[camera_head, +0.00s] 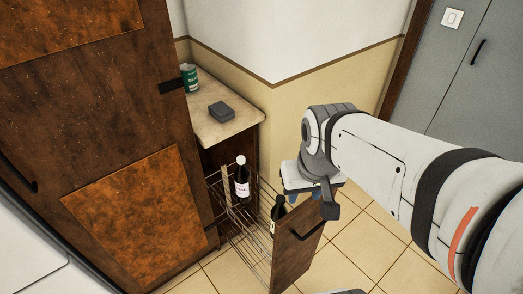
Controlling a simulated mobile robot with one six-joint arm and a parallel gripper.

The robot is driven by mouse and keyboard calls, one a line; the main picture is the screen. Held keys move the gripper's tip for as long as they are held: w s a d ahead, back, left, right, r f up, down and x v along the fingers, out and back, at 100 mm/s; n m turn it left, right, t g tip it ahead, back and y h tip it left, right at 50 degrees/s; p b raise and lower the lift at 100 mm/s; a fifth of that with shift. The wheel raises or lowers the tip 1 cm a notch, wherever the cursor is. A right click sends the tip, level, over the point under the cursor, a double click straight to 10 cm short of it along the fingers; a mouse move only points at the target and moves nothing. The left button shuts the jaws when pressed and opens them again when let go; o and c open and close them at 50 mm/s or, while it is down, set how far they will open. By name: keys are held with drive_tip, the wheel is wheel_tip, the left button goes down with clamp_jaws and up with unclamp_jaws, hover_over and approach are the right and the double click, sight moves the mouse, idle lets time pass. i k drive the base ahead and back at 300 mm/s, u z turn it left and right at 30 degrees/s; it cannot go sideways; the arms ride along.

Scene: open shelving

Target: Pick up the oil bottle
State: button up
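A dark bottle with a white cap and pale label (242,185) stands upright in the pulled-out wire rack (252,243). A second dark bottle (277,216) stands in the same rack, closer to its wooden front (297,250), which hides part of it. I cannot tell which of the two is the oil bottle. My gripper (328,205) hangs above and to the right of the second bottle, near the top of the wooden front, apparently apart from both bottles. Its fingers overlap in this view, so their opening is unclear.
A worktop (225,125) behind the rack holds a green can (190,78) and a dark grey box (222,112). A tall brown cabinet (135,215) stands close on the left. Tiled floor (365,240) is clear at the right, before a grey door (450,90).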

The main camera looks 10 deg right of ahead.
sight(279, 210)
drive_tip(key=u, duration=0.05)
drive_tip(key=k, duration=0.5)
drive_tip(key=z, duration=3)
drive_tip(key=k, duration=1)
drive_tip(key=u, duration=2.1)
drive_tip(key=i, duration=1)
drive_tip(key=u, duration=0.05)
